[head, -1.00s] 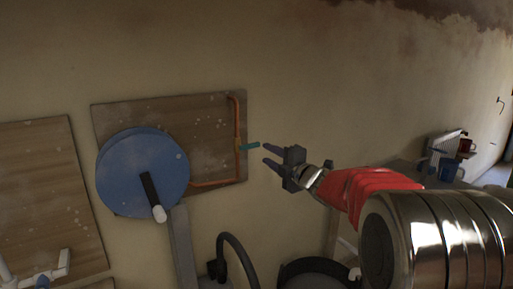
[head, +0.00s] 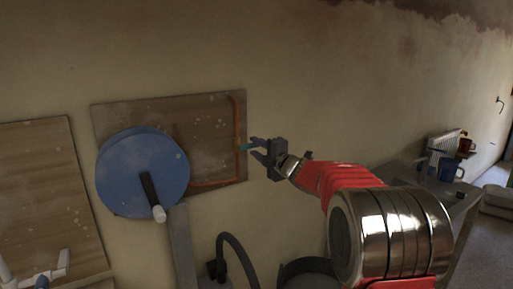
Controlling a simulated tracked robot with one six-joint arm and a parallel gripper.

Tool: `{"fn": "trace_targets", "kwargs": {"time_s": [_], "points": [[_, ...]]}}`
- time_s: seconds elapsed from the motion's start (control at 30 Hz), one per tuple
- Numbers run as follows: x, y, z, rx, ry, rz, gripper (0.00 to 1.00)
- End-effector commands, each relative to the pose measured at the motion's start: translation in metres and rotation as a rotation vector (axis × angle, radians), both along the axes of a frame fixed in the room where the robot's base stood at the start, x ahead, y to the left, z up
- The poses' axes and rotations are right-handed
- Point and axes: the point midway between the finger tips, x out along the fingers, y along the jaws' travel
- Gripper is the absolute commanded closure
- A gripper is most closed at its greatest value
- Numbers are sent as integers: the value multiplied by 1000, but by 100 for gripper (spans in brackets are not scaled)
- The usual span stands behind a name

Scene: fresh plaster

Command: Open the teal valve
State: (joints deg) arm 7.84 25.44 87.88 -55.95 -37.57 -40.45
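The teal valve handle (head: 246,147) sticks out to the right from an orange-brown pipe (head: 238,120) on a wooden board (head: 205,140) on the wall. My gripper (head: 255,149) is at the handle's outer end, with its two dark fingers apart. The upper finger is close to the handle's tip and the lower finger is below it. I cannot tell whether either finger touches the handle. The finger tips overlap the right edge of the board.
A large blue disc (head: 140,180) with a dark crank covers the board's left part. Another board (head: 45,190) with white pipes is at the far left. A dark curved hose (head: 240,250) stands below. A grey table (head: 415,178) with mugs and a rack is at the right.

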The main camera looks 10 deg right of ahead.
Motion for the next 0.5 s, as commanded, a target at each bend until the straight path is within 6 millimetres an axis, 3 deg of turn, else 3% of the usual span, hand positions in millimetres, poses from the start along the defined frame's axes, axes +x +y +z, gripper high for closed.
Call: {"fn": "trace_targets", "kwargs": {"time_s": [0.4, 0.5], "points": [[0, 0, 0, 0, 1, 1, 98], [0, 0, -1, -1, 1, 1, 100]]}}
